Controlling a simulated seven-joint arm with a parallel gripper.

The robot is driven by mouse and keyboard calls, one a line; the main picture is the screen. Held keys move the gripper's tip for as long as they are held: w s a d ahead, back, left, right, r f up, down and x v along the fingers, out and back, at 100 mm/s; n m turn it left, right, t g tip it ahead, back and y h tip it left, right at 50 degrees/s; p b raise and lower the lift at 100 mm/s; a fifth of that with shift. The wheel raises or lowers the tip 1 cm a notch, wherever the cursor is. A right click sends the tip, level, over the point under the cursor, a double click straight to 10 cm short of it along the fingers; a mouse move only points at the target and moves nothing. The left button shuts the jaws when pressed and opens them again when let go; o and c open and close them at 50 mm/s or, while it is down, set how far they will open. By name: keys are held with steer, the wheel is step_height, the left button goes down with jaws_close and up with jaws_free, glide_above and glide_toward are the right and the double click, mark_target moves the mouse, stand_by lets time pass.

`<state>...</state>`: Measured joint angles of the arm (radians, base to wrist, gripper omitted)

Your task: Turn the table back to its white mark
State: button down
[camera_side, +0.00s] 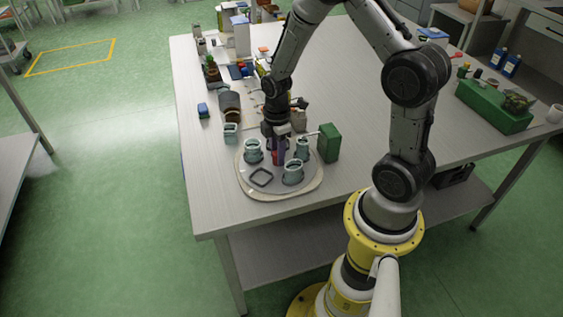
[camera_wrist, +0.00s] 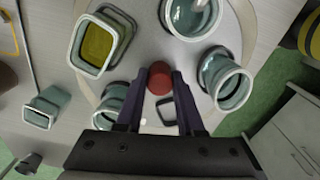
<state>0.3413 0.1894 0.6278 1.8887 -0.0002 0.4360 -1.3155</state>
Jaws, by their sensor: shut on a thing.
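The round turntable (camera_side: 246,183) is pale, with a light rim, and lies near the front edge of the workbench. It also shows in the wrist view (camera_wrist: 248,28). Several glass jars stand on it, among them one at its front (camera_side: 292,174). A dark square outline (camera_side: 262,178) marks a bare part of its top. My gripper (camera_side: 278,156) points down over the turntable's middle. In the wrist view its fingers (camera_wrist: 160,80) are shut on a red round knob (camera_wrist: 159,79). I cannot make out a white mark in either view.
A green canister (camera_side: 328,143) stands close to the turntable's right. A small glass jar (camera_side: 230,133) stands off it at the back left. A jar with yellow-green contents (camera_wrist: 97,43) shows in the wrist view. Bottles and boxes crowd the back left; the bench's right middle is clear.

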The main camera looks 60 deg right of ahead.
steer(key=n, duration=0.7)
steer(key=c, duration=0.7)
jaws_free()
steer(key=shift+r, duration=4.05)
